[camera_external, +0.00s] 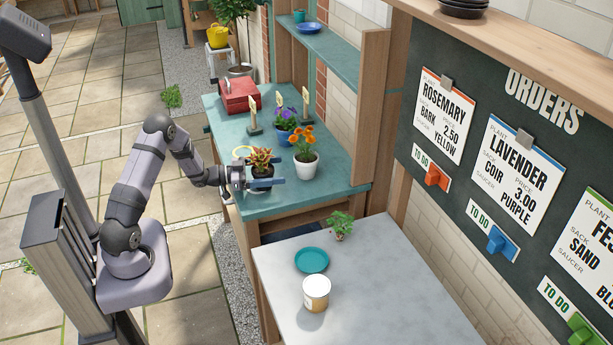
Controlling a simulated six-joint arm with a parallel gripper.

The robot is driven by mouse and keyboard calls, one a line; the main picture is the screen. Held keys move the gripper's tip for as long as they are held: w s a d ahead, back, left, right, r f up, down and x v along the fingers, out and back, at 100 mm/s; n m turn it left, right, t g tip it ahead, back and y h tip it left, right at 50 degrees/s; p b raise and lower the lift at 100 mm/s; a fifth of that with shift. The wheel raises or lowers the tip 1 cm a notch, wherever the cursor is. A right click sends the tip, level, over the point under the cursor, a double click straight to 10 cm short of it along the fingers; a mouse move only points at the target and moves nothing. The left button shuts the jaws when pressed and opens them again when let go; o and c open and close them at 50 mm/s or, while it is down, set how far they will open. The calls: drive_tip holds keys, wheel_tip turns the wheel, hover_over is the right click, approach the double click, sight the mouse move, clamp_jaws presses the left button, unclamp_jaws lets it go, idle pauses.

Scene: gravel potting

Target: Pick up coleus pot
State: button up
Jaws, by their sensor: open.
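The coleus pot (262,171) is a small dark pot with orange-red and green leaves. It stands near the front edge of the teal bench (238,147). My gripper (266,182) is at the pot, with its jaws open around or beside it. The leaves rise above the fingers. The pot's lower part is partly hidden by the gripper, and I cannot tell whether the fingers touch it.
A white pot with orange flowers (306,170) stands close on the right. A blue pot with purple flowers (284,136) and a red box (239,95) are behind. A grey table (375,285) in front holds a teal saucer (312,260), a tub (316,293) and a small green plant (341,224).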

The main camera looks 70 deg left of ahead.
drive_tip(key=shift+w, duration=0.15)
drive_tip(key=c, duration=1.4)
drive_tip(key=shift+r, duration=0.2)
wheel_tip(320, 180, up, 10)
drive_tip(key=shift+f+b, duration=0.2)
drive_tip(key=shift+b, duration=0.25)
